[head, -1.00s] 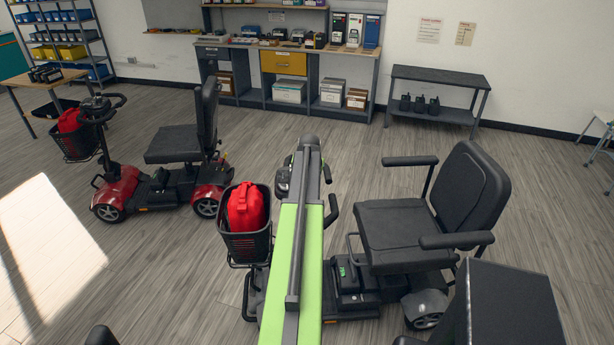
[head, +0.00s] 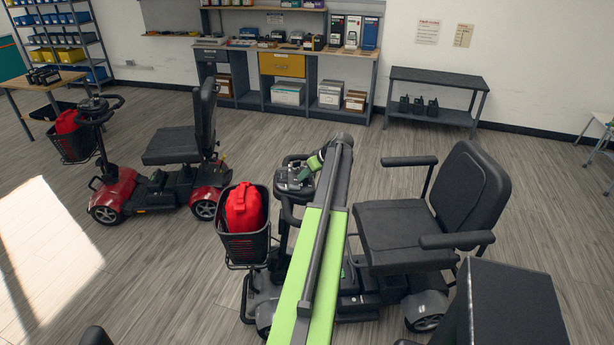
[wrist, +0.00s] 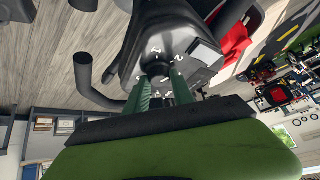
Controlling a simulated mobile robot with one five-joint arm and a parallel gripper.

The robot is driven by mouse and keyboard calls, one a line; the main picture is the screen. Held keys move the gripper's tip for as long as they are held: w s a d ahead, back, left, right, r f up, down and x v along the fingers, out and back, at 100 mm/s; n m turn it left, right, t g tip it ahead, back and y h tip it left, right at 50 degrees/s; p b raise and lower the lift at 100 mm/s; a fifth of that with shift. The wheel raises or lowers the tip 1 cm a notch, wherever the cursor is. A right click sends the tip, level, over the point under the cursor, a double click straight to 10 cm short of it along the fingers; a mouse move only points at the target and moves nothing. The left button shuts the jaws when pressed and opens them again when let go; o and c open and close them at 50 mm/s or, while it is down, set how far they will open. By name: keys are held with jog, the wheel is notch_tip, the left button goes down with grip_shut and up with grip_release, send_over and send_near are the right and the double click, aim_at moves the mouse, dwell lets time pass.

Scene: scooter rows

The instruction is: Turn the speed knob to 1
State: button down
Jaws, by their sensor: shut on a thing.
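The speed knob (wrist: 157,67) is a small dark knob on the scooter's dark control panel. A white 1 shows above it and a 2 to its upper right in the wrist view. My gripper (wrist: 162,82) has its green fingers closed on the knob's sides. The knob's pointer is too small and dark to read. In the head view the console (head: 294,178) of the near scooter shows left of my arm, with the green wrist just right of it. The fingers and knob are hidden there.
The near scooter's seat (head: 395,222) stands right of my arm. Its basket (head: 247,248) with a red bag (head: 245,208) is to the left. A red scooter (head: 118,194) stands further left. A workbench (head: 290,62) and a low shelf (head: 436,82) line the back wall.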

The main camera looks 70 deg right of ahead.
jog(key=n+y, duration=0.1)
jog(key=n, duration=0.1)
jog(key=n+y, duration=0.1)
jog(key=n, duration=0.1)
jog(key=n+t+y, duration=0.1)
jog(key=n, duration=0.1)
jog(key=shift+s+d+n+b, duration=0.1)
jog(key=shift+d+n+b, duration=0.2)
jog(key=shift+n, duration=0.1)
jog(key=shift+n+g+y, duration=0.4)
jog(key=shift+n+y, duration=1)
jog(key=shift+n, duration=0.9)
jog(key=c, duration=1.1)
grip_release()
